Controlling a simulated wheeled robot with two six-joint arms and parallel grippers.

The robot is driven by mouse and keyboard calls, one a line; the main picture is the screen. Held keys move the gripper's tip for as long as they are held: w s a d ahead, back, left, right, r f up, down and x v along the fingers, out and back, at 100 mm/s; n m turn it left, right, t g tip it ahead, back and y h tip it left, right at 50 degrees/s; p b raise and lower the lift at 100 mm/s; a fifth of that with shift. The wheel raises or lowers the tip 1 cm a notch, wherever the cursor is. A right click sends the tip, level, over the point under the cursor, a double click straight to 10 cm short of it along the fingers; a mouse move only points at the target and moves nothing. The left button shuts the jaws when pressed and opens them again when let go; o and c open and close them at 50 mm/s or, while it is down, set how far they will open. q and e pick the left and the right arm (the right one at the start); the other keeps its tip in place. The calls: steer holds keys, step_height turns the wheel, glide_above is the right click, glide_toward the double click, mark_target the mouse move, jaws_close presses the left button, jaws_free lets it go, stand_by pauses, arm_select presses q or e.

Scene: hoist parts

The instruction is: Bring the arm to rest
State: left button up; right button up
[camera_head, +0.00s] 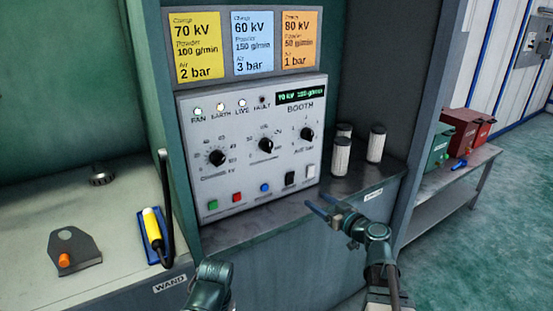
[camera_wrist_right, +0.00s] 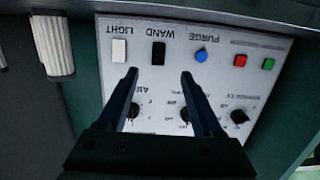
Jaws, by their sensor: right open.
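My right gripper (camera_head: 318,203) is open and empty in front of the lower right of the booth control panel (camera_head: 240,170). Its two dark fingers also show apart in the wrist view (camera_wrist_right: 159,76). There the panel (camera_wrist_right: 215,75) appears upside down beyond the fingers, with the white LIGHT switch (camera_wrist_right: 119,50) and black WAND switch (camera_wrist_right: 158,53) beyond the tips. I see no contact between the fingers and the panel. A teal part of my other arm (camera_head: 210,288) shows at the bottom edge in the head view; its gripper is not in view.
White ribbed cylinders (camera_head: 376,144) stand on the ledge right of the panel. A yellow-handled wand (camera_head: 153,228) rests on a blue holder at left, near a grey bracket (camera_head: 75,247). Red (camera_head: 466,127) and green boxes stand on a bench at right. Open floor lies beyond.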

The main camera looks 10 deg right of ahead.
steer(key=s+a+f+g, duration=0.1)
steer(key=a+f, duration=0.1)
steer(key=s+a+f+g+y, duration=0.1)
steer(key=a+f+g, duration=0.1)
steer(key=a, duration=0.1)
steer(key=a+f+g, duration=0.1)
steer(key=a+f, duration=0.1)
steer(key=a, duration=0.1)
steer(key=shift+s+a+f+n+g+y, duration=0.2)
steer(key=shift+s+n+g+y, duration=0.1)
steer(key=shift+s+n, duration=0.1)
steer(key=s+a+f+m+g+h, duration=0.2)
steer(key=s+f+m+g+h, duration=0.4)
steer(key=s+f+g, duration=0.6)
steer(key=s+a+n+t+h, duration=0.15)
steer(key=s+a+n, duration=0.35)
steer(key=s+a, duration=0.5)
step_height(320, 180, up, 18)
steer(key=w+a+p, duration=0.1)
steer(key=p, duration=1.7)
steer(key=shift+w+h, duration=0.25)
steer(key=shift+h, duration=0.2)
steer(key=shift+a+g, duration=0.1)
steer(key=shift+g, duration=0.15)
